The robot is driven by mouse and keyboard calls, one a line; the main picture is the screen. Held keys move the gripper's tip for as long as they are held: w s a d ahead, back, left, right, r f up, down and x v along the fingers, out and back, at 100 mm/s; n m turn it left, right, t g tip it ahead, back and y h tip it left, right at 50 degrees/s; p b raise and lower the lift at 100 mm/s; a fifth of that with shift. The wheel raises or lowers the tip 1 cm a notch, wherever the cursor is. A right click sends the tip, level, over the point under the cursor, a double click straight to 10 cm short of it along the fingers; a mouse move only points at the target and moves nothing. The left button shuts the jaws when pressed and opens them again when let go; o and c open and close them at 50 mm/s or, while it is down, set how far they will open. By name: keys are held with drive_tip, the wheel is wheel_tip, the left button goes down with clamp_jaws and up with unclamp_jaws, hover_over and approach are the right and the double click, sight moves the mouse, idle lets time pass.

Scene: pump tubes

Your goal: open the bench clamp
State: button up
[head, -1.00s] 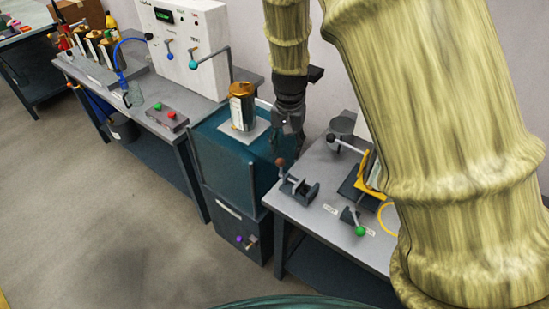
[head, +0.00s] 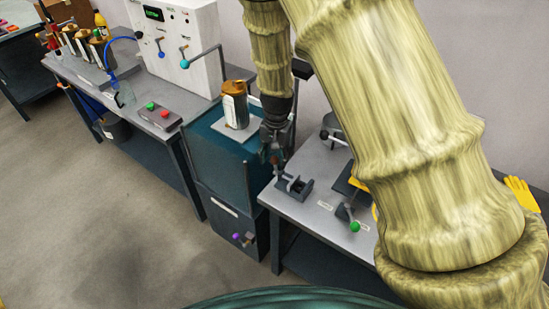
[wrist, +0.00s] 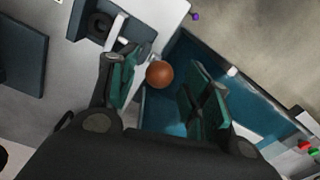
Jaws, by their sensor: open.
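The bench clamp (head: 296,187) is a small dark grey fixture near the left front corner of the right-hand bench (head: 318,213). In the wrist view its body (wrist: 101,24) shows at the upper left. Its lever ends in a brown ball knob (wrist: 159,75). My gripper (head: 275,160) is low over the clamp and hides the knob in the head view. In the wrist view the open gripper (wrist: 163,84) has a green-padded finger on each side of the knob, the knob closer to the left finger. I cannot tell whether either finger touches it.
A teal cabinet (head: 213,150) stands just left of the bench, with a metal canister (head: 235,105) on top. A green-knobbed lever (head: 354,226) is right of the clamp. A white panel with levers (head: 180,45) stands further back left. The floor in front is clear.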

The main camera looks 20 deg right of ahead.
drive_tip(key=shift+f, duration=0.85)
clamp_jaws()
